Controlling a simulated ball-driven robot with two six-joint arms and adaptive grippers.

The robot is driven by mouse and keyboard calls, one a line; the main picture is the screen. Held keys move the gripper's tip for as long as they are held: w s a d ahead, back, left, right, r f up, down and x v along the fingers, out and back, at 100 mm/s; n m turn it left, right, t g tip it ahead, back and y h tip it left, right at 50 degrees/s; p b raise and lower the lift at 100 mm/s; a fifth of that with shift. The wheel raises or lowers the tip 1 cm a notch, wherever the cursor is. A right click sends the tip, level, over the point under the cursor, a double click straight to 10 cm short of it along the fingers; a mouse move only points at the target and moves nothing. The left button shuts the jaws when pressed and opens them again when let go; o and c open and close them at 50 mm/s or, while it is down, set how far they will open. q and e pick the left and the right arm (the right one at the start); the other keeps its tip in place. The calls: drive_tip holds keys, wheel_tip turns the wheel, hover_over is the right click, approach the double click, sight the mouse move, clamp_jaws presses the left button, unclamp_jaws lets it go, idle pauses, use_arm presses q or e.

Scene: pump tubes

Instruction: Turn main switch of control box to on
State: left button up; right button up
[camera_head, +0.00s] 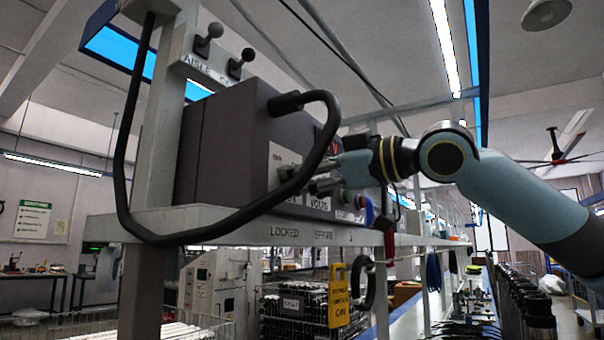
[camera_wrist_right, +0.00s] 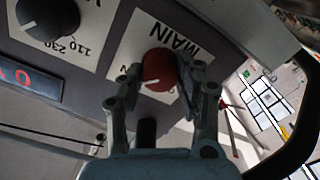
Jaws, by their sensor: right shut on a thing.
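The control box (camera_head: 228,137) is a dark grey box on a shelf in the head view. Its main switch is a red round knob (camera_wrist_right: 158,70) with a white pointer line, on a white plate marked MAIN (camera_wrist_right: 182,38) in the right wrist view. My right gripper (camera_wrist_right: 155,82) has its fingers on either side of the knob and is shut on it. In the head view my right gripper (camera_head: 318,178) reaches the box's front face from the right, and the knob cannot be made out there. My left gripper is not in view.
A black selector knob (camera_wrist_right: 48,18) and a red-digit display (camera_wrist_right: 30,78) are beside the main switch. A thick black cable (camera_head: 327,130) loops in front of the box near my right gripper. A yellow tag (camera_head: 338,296) hangs below the shelf edge (camera_head: 255,228).

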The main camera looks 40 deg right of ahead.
drive_tip(key=shift+f, duration=0.1)
drive_tip(key=o, duration=1.1)
drive_tip(key=shift+o, duration=0.2)
